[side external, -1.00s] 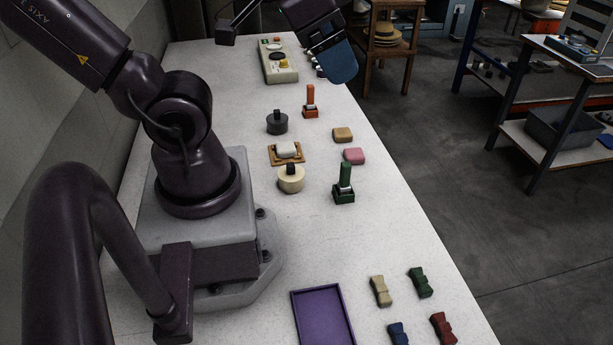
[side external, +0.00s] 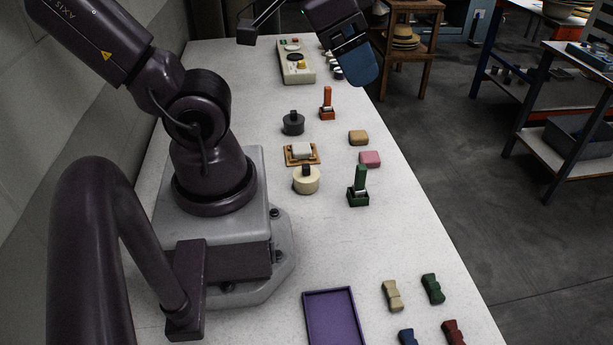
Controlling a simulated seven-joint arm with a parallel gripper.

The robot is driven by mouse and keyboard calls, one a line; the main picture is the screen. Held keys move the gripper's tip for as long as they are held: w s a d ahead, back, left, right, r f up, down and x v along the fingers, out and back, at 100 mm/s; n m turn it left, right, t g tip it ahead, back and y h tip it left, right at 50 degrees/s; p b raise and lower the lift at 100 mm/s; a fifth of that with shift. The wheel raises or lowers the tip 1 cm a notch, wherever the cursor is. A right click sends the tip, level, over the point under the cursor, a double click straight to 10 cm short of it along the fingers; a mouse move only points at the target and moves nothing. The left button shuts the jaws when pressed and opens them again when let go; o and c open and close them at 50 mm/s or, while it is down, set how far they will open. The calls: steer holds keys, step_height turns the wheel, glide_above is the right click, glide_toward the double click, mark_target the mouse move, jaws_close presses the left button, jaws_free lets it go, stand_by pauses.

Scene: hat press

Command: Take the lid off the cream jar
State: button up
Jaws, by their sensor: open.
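The cream jar (side external: 306,184) stands upright on the white table, right of my base. It is a short round jar with a dark knob (side external: 306,169) on top, and its lid appears seated on it. My gripper (side external: 357,64) is partly in view at the top, with a blue rounded end, high up and well away from the jar. It is open, and nothing shows in it. The gap between its fingers cannot be made out from this side.
A white block on a wooden tray (side external: 289,162) sits just behind the jar. A dark grey jar (side external: 293,124), orange stand (side external: 327,108), green stand (side external: 358,190), tan block (side external: 358,138) and pink block (side external: 370,159) stand nearby. A purple tray (side external: 306,318) and several bow-shaped pieces lie in front.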

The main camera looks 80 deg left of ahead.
steer(key=o, duration=0.3)
steer(key=m+g, duration=0.6)
steer(key=m, duration=1.2)
glide_above(306, 165)
step_height(306, 165, down, 19)
steer(key=shift+f, duration=6.4)
